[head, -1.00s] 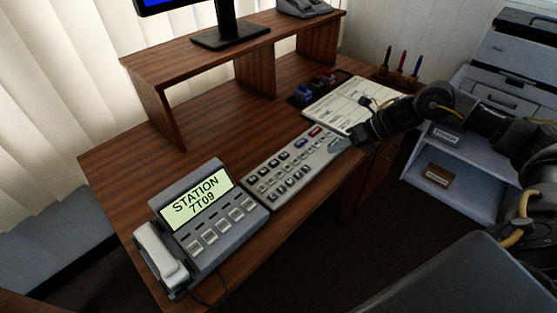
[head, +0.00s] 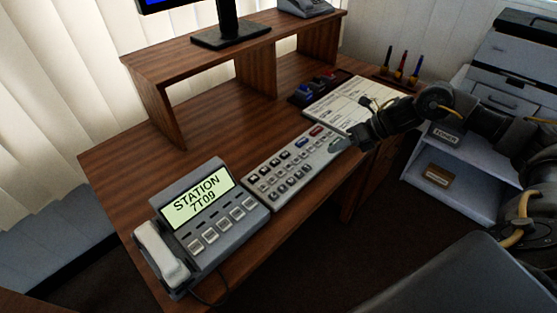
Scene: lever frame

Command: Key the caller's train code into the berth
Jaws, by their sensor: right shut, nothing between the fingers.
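A grey desk phone (head: 213,228) with a lit green screen (head: 196,200) stands at the front left of the desk. The screen reads "STATION 7T09". A white handset lies on its left side. A pale keypad (head: 285,175) with rows of dark keys, a blue key and a red key lies to the right of the phone. My right gripper (head: 342,145) is shut and empty at the keypad's right end, over or near a greenish key there. I cannot tell whether it touches. My left gripper is not in view.
A paper form (head: 345,103) lies behind the keypad. Stamps (head: 312,88) sit in a dark tray. A raised wooden shelf (head: 215,60) carries a monitor stand (head: 228,35) and another phone (head: 304,8). Pens (head: 402,65) stand at the back right. A printer stand (head: 460,165) is at the right.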

